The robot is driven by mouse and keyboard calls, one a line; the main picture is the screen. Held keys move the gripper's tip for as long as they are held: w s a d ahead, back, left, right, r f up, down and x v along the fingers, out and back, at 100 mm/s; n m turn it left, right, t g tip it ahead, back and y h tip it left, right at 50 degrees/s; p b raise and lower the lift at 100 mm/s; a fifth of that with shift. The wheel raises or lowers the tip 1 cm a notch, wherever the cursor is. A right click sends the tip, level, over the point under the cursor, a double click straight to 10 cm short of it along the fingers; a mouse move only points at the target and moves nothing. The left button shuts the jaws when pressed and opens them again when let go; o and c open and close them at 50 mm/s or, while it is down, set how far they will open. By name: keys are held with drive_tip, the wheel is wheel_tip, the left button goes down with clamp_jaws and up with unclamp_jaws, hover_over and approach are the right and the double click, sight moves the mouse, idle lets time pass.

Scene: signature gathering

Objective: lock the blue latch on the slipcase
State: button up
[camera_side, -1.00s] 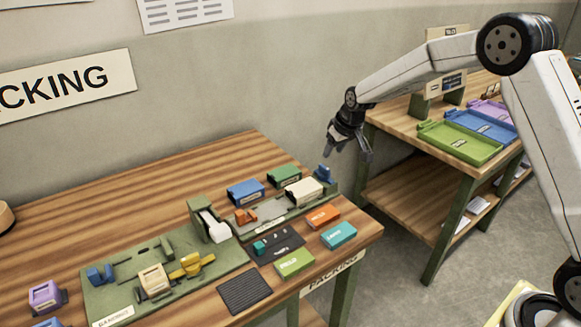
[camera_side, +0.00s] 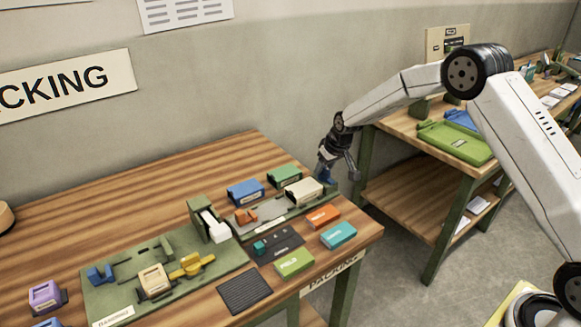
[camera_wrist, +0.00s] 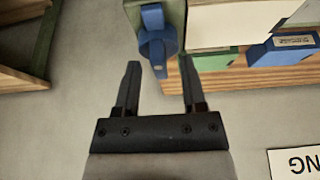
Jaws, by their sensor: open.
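The blue latch (camera_side: 325,176) sits at the right end of a green fixture, beside the cream slipcase (camera_side: 304,191).
A green box (camera_side: 284,174) and a blue box (camera_side: 245,191) stand behind the fixture. Orange (camera_side: 323,216), teal (camera_side: 339,235) and lime (camera_side: 294,262) boxes lie in front. A second table with a green tray (camera_side: 455,144) stands to the right, across a gap.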

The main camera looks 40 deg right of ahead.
drive_tip(key=shift+c, duration=0.2)
clamp_jaws()
drive_tip(key=shift+m, duration=0.6)
drive_tip(key=shift+a+m+h, duration=0.1)
drive_tip(key=shift+m+h, duration=0.7)
drive_tip(key=shift+m, duration=0.6)
drive_tip(key=m, duration=0.2)
drive_tip(key=m+g+h, duration=0.1)
drive_tip(key=m, duration=0.2)
drive_tip(key=shift+w+h, duration=0.1)
drive_tip(key=shift+h, duration=0.2)
drive_tip(key=m, duration=0.2)
drive_tip(key=m+g+h, duration=0.1)
drive_tip(key=m, duration=0.1)
drive_tip(key=shift+a+g, duration=0.1)
drive_tip(key=shift+g, duration=0.2)
drive_tip(key=m+g, duration=0.1)
drive_tip(key=m, duration=0.4)
drive_tip(key=shift+w+g, duration=0.1)
drive_tip(key=shift+g, duration=0.3)
